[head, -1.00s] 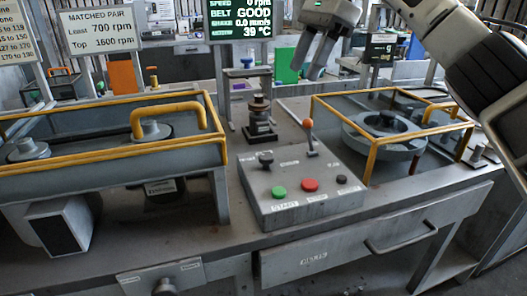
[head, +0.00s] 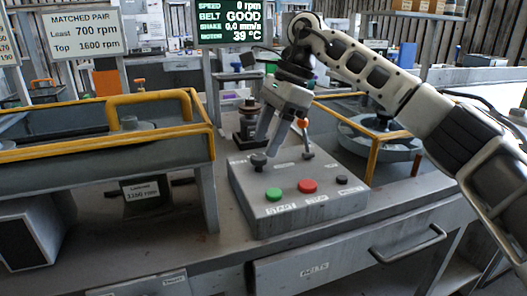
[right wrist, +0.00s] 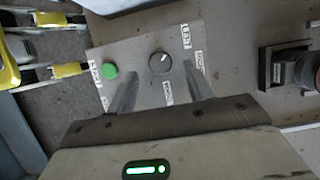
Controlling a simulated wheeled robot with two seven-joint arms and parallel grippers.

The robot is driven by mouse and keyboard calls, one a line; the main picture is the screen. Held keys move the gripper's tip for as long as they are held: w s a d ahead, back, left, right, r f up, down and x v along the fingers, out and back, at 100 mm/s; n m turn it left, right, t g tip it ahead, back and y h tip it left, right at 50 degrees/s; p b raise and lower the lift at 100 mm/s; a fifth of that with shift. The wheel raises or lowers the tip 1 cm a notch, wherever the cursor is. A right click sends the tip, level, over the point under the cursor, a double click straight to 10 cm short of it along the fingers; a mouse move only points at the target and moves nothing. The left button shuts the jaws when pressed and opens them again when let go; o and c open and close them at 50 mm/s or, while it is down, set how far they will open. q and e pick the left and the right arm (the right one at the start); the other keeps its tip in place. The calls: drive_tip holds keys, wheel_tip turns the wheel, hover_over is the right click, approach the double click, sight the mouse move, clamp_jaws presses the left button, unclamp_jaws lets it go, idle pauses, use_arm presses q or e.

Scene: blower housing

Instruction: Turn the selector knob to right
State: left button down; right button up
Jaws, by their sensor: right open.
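The selector knob (head: 259,160) is a small black knob at the back left of the sloped grey control box (head: 270,222). In the right wrist view the knob (right wrist: 159,62) is round and dark, with a white mark pointing to the upper right of that picture. My right gripper (head: 268,144) is open above the box, close over the knob, fingers pointing down. In the right wrist view the knob shows between the two spread fingers, apparently apart from both. My left gripper is out of view.
The box also carries a green button (head: 273,194), a red button (head: 307,186), a small black button (head: 342,180) and an orange-tipped lever (head: 303,123) beside my right gripper. Yellow guard rails (head: 110,150) stand to the left. A dark cylindrical fixture (head: 247,128) stands behind.

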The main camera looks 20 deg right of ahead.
sight(259, 160)
drive_tip(key=shift+x, duration=1.3)
drive_tip(key=c, duration=1)
